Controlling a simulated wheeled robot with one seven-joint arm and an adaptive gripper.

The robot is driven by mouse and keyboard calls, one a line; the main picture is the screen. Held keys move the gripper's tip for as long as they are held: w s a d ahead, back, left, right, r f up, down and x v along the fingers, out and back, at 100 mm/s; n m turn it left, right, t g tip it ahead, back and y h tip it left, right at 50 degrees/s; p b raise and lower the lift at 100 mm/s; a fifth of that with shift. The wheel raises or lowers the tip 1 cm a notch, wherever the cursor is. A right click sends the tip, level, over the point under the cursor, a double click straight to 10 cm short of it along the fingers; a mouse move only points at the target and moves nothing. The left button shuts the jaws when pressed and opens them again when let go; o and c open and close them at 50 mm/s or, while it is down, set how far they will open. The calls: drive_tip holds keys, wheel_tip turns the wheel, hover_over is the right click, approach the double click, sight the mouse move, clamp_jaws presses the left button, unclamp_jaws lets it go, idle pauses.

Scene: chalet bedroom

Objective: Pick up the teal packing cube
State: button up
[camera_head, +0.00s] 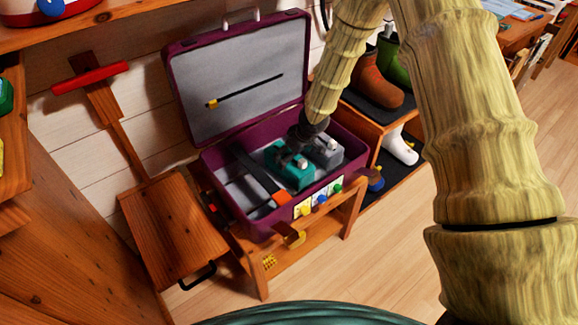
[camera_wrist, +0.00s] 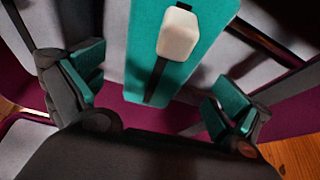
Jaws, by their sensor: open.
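The teal packing cube (camera_head: 294,176) lies in the open purple suitcase (camera_head: 274,232), beside a grey cube (camera_head: 327,152). My gripper (camera_head: 292,155) is just above the teal cube in the head view and partly hides it. In the wrist view the teal cube (camera_wrist: 143,62) has a pale block-shaped handle (camera_wrist: 178,33) and a dark strap. My gripper (camera_wrist: 155,85) is open there, with teal finger pads on either side of the cube. Gaps show between the pads and the cube, and nothing is held.
The suitcase stands on a wooden bench (camera_head: 262,265), its lid (camera_head: 240,90) raised behind. A shoe rack with boots (camera_head: 371,85) stands to the right.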

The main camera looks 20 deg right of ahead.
drive_tip(key=x, duration=0.4)
drive_tip(key=shift+w+f, duration=0.15)
drive_tip(key=shift+f, duration=0.2)
drive_tip(key=c, duration=1.1)
